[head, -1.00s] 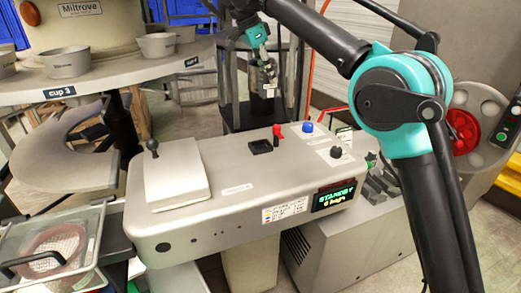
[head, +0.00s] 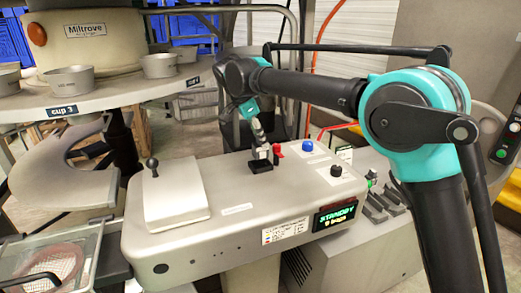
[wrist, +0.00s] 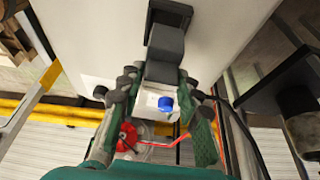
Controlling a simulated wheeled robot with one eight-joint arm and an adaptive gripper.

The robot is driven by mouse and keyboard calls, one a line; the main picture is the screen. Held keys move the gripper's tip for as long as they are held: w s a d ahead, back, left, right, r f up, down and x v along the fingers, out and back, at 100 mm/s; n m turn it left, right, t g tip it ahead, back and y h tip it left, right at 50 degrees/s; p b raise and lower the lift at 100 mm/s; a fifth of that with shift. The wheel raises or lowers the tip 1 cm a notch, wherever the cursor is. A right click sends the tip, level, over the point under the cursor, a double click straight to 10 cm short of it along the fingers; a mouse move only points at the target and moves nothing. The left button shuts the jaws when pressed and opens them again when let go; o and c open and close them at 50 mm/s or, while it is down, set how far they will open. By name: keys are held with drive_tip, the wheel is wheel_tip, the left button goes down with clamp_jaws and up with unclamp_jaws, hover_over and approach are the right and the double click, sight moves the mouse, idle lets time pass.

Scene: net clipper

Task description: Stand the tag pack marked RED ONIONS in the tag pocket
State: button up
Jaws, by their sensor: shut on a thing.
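My gripper (head: 259,143) is low over the machine top, right at the black tag pocket (head: 261,167). In the wrist view, my gripper (wrist: 158,82) has its dark green fingers closed on a dark grey block, which I take to be the tag pack (wrist: 162,72). The pack's far end meets the black pocket (wrist: 166,40) and lines up with it. How deep it sits in the pocket is hidden. In the head view the pack is small and mostly covered by my gripper. No RED ONIONS lettering is readable.
The display (head: 334,216) reads STANDBY. A grey plate (head: 176,192) with a black-knobbed lever lies to the left.

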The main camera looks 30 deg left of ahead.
sight(257, 142)
drive_tip(key=shift+f, duration=2.3)
drive_tip(key=o, duration=1.2)
drive_tip(key=shift+f, duration=0.1)
drive_tip(key=shift+c, duration=0.2)
drive_tip(key=v, duration=1.2)
